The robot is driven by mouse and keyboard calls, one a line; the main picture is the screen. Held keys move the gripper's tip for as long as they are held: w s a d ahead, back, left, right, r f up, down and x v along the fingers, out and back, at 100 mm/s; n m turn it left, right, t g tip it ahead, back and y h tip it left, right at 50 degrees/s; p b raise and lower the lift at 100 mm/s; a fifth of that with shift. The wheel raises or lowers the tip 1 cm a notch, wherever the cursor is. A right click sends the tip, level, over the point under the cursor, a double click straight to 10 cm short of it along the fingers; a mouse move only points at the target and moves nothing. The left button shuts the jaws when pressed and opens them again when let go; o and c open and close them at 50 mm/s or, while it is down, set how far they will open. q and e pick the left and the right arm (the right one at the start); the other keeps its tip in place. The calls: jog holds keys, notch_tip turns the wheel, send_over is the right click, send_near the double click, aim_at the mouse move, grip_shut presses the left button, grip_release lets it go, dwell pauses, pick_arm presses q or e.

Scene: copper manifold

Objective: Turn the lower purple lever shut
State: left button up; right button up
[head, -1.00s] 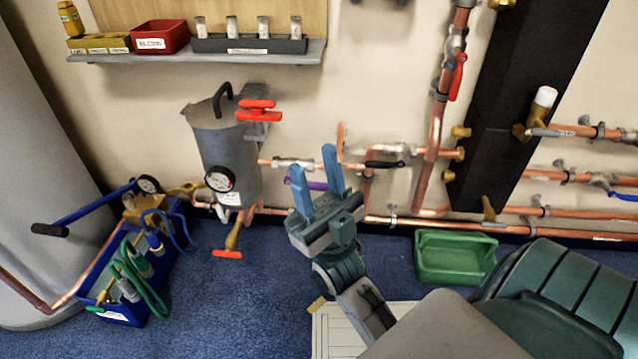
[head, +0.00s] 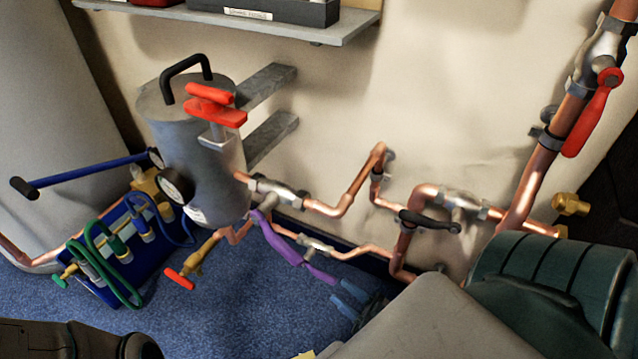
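Purple lever handles (head: 285,240) slope down and right from the pipes beside the grey tank. They look like two overlapping levers: a longer one under the upper valve (head: 275,190), and a lower purple lever (head: 320,274) under the valve on the low pipe (head: 316,244). Where one ends and the other begins is hard to tell. My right gripper (head: 342,294) shows its blue fingers a little apart, with nothing between them, just below and right of the lower purple tip. My own arm hides most of its body. Contact with the lever cannot be made out.
The grey tank (head: 195,135) with a red handle (head: 215,104) stands left. A black-handled valve (head: 430,220) and copper pipes are right of the levers. A red lever (head: 592,112) is upper right. A blue crate (head: 110,285) with hoses stands on the floor left.

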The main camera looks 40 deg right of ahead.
aim_at(316, 269)
jog(key=b+x, duration=0.2)
jog(key=x, duration=0.5)
jog(key=shift+w, duration=0.25)
jog(key=shift+w+a+r+b, duration=0.2)
jog(key=shift+w+r+b, duration=0.15)
jog(key=shift+w, duration=0.2)
grip_shut()
